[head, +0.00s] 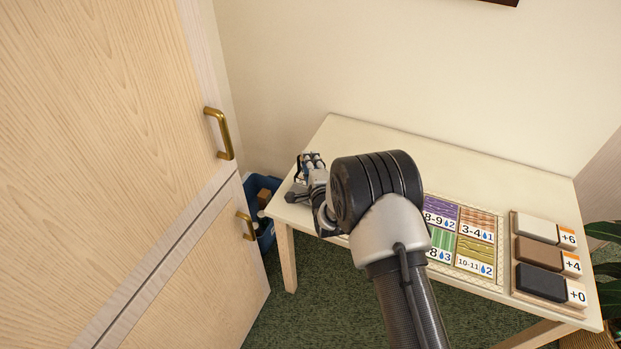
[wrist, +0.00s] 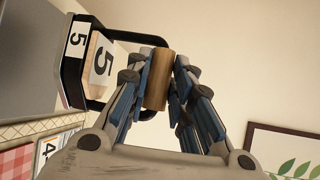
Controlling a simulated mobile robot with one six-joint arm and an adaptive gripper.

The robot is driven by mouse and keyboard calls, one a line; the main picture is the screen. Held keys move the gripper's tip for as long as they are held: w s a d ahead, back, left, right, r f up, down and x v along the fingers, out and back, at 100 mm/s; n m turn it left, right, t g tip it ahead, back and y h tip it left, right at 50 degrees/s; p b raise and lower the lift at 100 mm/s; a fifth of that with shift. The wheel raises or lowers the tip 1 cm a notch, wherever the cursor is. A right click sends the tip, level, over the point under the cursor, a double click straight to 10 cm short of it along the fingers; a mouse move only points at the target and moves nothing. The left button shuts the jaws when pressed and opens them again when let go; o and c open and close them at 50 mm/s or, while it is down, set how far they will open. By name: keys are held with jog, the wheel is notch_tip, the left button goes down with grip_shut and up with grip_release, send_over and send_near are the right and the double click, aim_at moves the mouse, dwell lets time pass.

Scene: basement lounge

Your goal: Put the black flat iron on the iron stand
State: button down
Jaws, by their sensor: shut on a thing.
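The black flat iron (wrist: 70,72) shows in the wrist view at the upper left, with a wooden handle (wrist: 158,82) on a black bracket and a "5" on its body. My gripper (wrist: 159,88) is shut on the wooden handle, one finger on each side. In the head view my gripper (head: 312,163) is over the far left end of the table, partly behind my arm. The iron is hardly distinguishable there. I cannot make out the iron stand in either view.
The pale table (head: 370,135) has a chart of coloured swatches (head: 462,240) and a board of blocks marked +6, +4 and +0 (head: 517,285) at its right. A blue bin (head: 262,184) stands left of the table, beside a wooden door (head: 120,130). The back strip is clear.

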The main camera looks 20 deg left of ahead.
jog(key=shift+f+b, duration=0.7)
jog(key=shift+f, duration=1.75)
jog(key=shift+f, duration=0.2)
jog(key=c, duration=1.4)
grip_release()
jog(key=shift+f, duration=0.1)
jog(key=shift+s+d+r, duration=0.1)
jog(key=shift+s+r, duration=0.05)
jog(key=shift+r, duration=0.1)
jog(key=p+v, duration=0.3)
jog(key=v, duration=0.8)
jog(key=shift+s+d, duration=0.25)
